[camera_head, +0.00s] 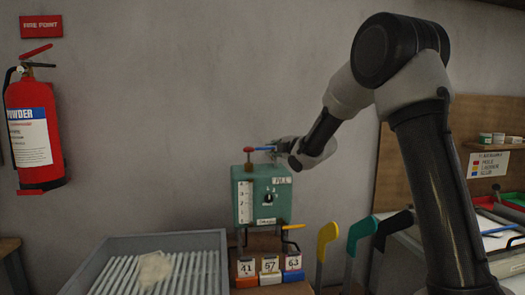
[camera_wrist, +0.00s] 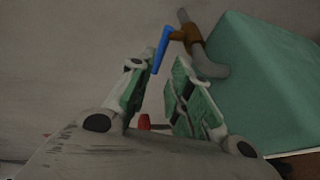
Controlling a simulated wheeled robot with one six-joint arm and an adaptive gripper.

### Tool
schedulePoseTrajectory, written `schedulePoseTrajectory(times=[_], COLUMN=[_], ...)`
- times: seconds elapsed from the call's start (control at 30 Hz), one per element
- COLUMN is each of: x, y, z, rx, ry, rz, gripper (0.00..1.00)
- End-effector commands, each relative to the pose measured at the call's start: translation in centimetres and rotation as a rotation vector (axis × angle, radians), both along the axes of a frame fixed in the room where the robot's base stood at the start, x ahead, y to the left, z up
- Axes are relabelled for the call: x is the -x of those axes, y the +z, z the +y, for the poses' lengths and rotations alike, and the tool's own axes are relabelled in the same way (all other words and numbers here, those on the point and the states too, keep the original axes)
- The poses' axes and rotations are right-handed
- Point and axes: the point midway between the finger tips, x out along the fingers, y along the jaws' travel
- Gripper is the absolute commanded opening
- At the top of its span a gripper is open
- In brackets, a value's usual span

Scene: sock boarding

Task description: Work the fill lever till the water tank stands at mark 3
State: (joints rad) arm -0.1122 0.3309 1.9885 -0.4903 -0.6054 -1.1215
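The green water tank (camera_head: 262,196) stands upright against the wall, with a white marked gauge strip (camera_head: 244,203) on its left front; I cannot read the water level. A blue lever (camera_head: 264,149) shows above the tank, beside a red knob (camera_head: 248,150). In the wrist view the blue lever (camera_wrist: 162,49) hangs from a brown pivot on a grey pipe by the green tank (camera_wrist: 262,80). My gripper (camera_head: 276,149) is at the lever's right end. In the wrist view its fingers (camera_wrist: 160,75) are apart, with the lever near the fingertips; contact cannot be told.
A grey tray (camera_head: 150,243) with slats and a pale cloth stands at lower left. Numbered tags (camera_head: 270,264) sit below the tank. Yellow (camera_head: 326,240) and green (camera_head: 360,232) boards stand at its right. A fire extinguisher (camera_head: 35,130) hangs at far left.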

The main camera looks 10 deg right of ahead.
Motion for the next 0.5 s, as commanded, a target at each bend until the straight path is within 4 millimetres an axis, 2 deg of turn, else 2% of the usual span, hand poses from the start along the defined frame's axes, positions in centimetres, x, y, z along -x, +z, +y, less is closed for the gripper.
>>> schedulePoseTrajectory(times=[0.17, 0.5], x=[-1.7, -6.4], y=[-0.4, -1.3], z=[1.0, 3.0], rx=[0.011, 0.008], ry=[0.018, 0.016], rz=[-0.020, -0.018], gripper=[0.20, 0.20])
